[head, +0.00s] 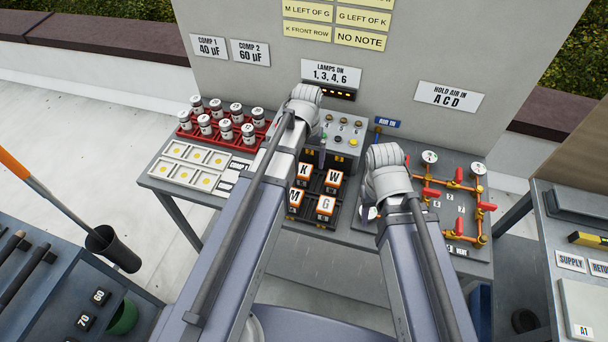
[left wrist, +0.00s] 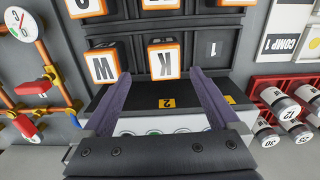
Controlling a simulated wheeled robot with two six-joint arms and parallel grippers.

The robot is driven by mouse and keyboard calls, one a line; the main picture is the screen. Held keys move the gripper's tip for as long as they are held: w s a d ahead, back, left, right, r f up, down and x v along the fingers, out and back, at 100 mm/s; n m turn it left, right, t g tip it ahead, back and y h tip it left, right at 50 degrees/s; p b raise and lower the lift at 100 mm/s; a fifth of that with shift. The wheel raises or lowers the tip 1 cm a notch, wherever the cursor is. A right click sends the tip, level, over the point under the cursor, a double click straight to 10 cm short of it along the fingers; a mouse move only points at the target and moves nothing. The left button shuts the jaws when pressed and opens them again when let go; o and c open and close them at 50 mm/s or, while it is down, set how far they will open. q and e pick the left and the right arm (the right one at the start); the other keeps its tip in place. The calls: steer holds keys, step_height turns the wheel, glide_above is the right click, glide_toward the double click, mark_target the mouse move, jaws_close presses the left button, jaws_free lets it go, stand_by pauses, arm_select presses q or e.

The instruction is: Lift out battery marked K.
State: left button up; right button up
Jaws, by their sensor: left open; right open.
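The battery marked K (head: 304,172) is a white-topped block with orange trim, at the back left of a black rack (head: 341,219). It shows upside down in the left wrist view (left wrist: 163,60). My right gripper (head: 387,168) is right of the rack, fingers hidden.
A grey control box (head: 342,128) with lamps and buttons stands behind the rack. A red rack (head: 190,134) of capacitors is at left. Red-handled valves and copper pipes (head: 458,184) are at right. Yellow notes (head: 307,11) hang on the wall panel.

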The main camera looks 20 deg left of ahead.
mark_target(304, 170)
arm_select(q)
steer(key=shift+s+a+f+b, duration=0.1)
steer(key=shift+a+f+b, duration=0.1)
steer(key=shift+f+b, duration=1.55)
steer(key=shift+a+f+b, duration=0.15)
steer(key=shift+f+b, duration=1.35)
steer(key=shift+f, duration=0.4)
arm_select(e)
steer(key=shift+f, duration=3.6)
arm_select(q)
steer(key=shift+r, duration=0.1)
arm_select(e)
steer(key=shift+r, duration=0.1)
arm_select(q)
jaws_close()
